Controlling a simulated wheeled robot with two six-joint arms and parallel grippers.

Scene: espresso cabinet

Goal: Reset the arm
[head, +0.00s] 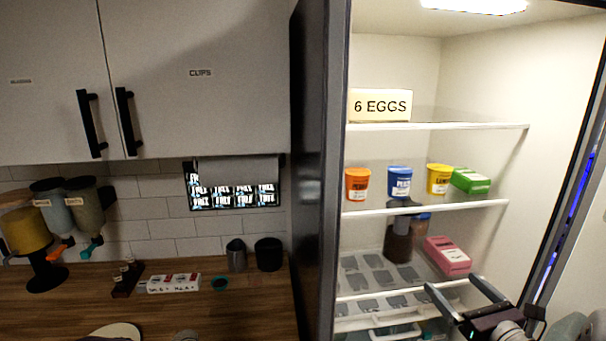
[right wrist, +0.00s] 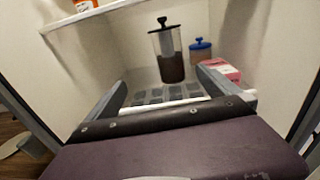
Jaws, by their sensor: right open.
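My right gripper (head: 452,284) is at the lower right of the head view, in front of the open fridge. Its two fingers are spread and point into the fridge, with nothing between them. In the right wrist view the open fingers (right wrist: 163,80) frame the fridge's lower shelf. A dark lidded jar (head: 398,240) and a pink carton (head: 446,256) stand on that shelf beyond the fingertips, apart from them. The jar also shows in the wrist view (right wrist: 168,58). My left gripper is not in view.
Orange (head: 357,185), blue (head: 400,182) and yellow (head: 439,179) tubs and a green box (head: 470,181) stand on the middle shelf. An egg box (head: 380,105) is above. The fridge's dark side edge (head: 320,180) separates it from the wooden counter (head: 255,310).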

